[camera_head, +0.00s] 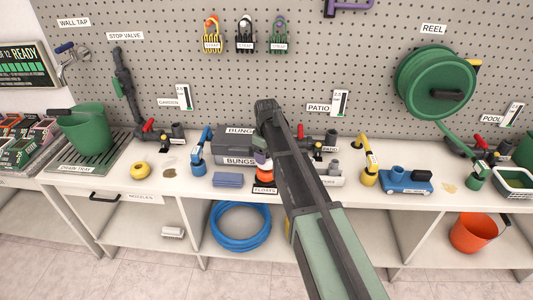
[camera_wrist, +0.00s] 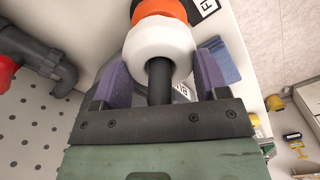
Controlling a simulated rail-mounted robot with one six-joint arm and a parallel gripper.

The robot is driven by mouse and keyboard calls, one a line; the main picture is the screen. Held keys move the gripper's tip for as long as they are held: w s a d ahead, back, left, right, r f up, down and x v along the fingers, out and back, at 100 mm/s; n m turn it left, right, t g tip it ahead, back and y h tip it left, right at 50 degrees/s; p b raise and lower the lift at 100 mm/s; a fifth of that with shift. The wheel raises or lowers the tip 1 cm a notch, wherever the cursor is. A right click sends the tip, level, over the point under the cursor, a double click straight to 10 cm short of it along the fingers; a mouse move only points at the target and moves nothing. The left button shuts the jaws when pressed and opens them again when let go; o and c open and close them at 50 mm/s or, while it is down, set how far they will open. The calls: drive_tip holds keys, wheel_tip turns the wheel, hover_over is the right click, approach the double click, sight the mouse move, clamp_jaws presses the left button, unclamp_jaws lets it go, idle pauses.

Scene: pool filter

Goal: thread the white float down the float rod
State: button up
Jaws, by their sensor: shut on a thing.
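The white float (camera_wrist: 160,42) is a thick white ring between my gripper's two purple fingers (camera_wrist: 160,72). My gripper is shut on it. The dark float rod (camera_wrist: 160,84) shows in the float's hole and sticks out toward my palm, so the float is around the rod. An orange float (camera_wrist: 158,10) lies just beyond the white one along the rod; I cannot tell if they touch. In the head view my gripper (camera_head: 262,158) points down over the floats stand, with the orange float (camera_head: 264,177) below it. My arm hides part of the stand.
A grey BUNGS box (camera_head: 235,145) stands close behind and left of the stand. A blue-handled fitting (camera_head: 199,155), a yellow one (camera_head: 369,170) and a blue device (camera_head: 405,180) stand on the bench. The bench's front edge is near.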

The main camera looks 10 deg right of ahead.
drive_tip(key=shift+f, duration=0.2)
drive_tip(key=o, duration=1.1)
drive_tip(key=shift+r, duration=0.1)
wheel_tip(320, 180, up, 5)
drive_tip(key=p, duration=0.5)
drive_tip(key=shift+r, duration=0.1)
wheel_tip(320, 180, up, 11)
drive_tip(key=p, duration=1.1)
drive_tip(key=shift+f, duration=0.2)
